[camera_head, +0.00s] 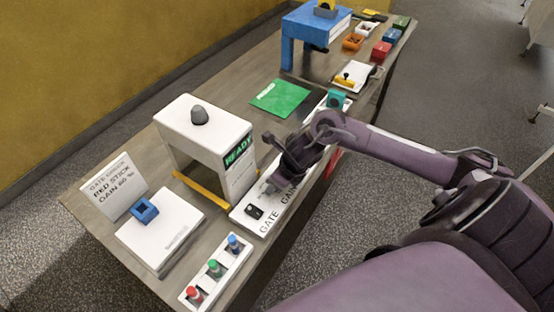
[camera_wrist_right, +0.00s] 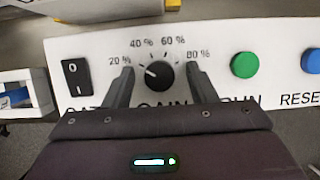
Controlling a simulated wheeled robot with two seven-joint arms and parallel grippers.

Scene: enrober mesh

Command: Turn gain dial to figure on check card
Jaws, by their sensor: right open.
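The gain dial (camera_wrist_right: 159,74) is a round black knob on a white control panel (camera_wrist_right: 90,45). Its white mark appears to point left and slightly up, between 20 % and 40 %. My right gripper (camera_wrist_right: 160,80) is open, with one finger on each side of the dial and a gap to it on both sides. In the head view my right gripper (camera_head: 274,165) is over the panel and hides the dial. The check card (camera_head: 115,187) stands at the left and reads "GATE CHECK, RED STICK, GAIN 60 %". My left gripper is not in view.
A black rocker switch (camera_wrist_right: 76,77) sits left of the dial, and a green button (camera_wrist_right: 244,65) and a blue button (camera_wrist_right: 313,61) sit right of it. The white gate machine (camera_head: 205,135) with a "READY" display stands behind the panel. A tray (camera_head: 217,270) holds red, green and blue sticks.

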